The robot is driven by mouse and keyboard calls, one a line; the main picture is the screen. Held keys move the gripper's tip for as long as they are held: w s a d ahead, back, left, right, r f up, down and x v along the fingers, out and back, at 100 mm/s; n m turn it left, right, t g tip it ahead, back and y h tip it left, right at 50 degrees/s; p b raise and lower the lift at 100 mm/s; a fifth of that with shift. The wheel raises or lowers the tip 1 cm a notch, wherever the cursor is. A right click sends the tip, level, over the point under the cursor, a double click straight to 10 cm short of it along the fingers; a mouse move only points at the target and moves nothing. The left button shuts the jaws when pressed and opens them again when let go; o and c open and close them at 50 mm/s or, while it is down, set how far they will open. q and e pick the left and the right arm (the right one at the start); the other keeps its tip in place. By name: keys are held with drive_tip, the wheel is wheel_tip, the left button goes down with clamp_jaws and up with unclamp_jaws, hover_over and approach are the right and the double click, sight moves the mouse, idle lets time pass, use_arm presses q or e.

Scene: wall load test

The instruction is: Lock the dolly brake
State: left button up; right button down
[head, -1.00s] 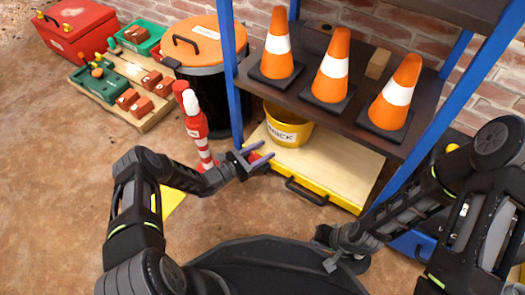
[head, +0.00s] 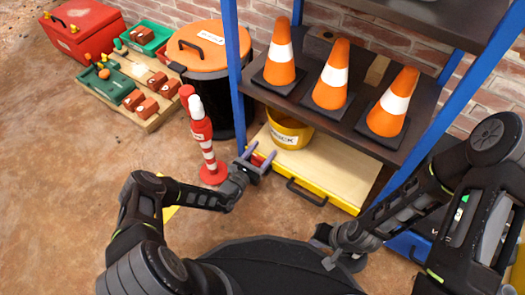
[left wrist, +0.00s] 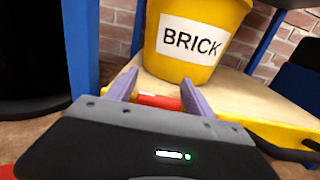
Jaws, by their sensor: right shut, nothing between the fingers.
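The dolly has a pale wooden deck (head: 335,173), a yellow front edge and a black handle (head: 307,192). It stands on the floor under the lowest shelf. A small red part (head: 257,160), perhaps the brake pedal, shows at its left front corner. My left gripper (head: 257,153) is open at that corner. In the left wrist view the red part (left wrist: 160,101) lies between and beyond the spread fingers (left wrist: 159,88); contact cannot be told. A yellow bucket marked BRICK (head: 290,130) sits on the deck. My right gripper (head: 330,262) is shut and empty, low in front of my base.
A blue shelf post (head: 235,75) rises just behind my left gripper. A red-and-white bollard (head: 203,140) stands to its left. Orange cones (head: 331,75) stand on the shelf above. An orange-lidded bin (head: 205,50) is behind. Floor at left is clear.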

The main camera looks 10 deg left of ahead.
sight(257, 159)
use_arm(q)
drive_tip(key=shift+o, duration=0.6)
drive_tip(key=shift+s+a, duration=0.1)
drive_tip(key=shift+s, duration=0.1)
drive_tip(key=p+v, duration=0.3)
drive_tip(key=v, duration=0.3)
drive_tip(key=shift+s+a, duration=0.15)
drive_tip(key=shift+s, duration=0.25)
drive_tip(key=shift+s+a, duration=0.1)
drive_tip(key=shift+s, duration=0.15)
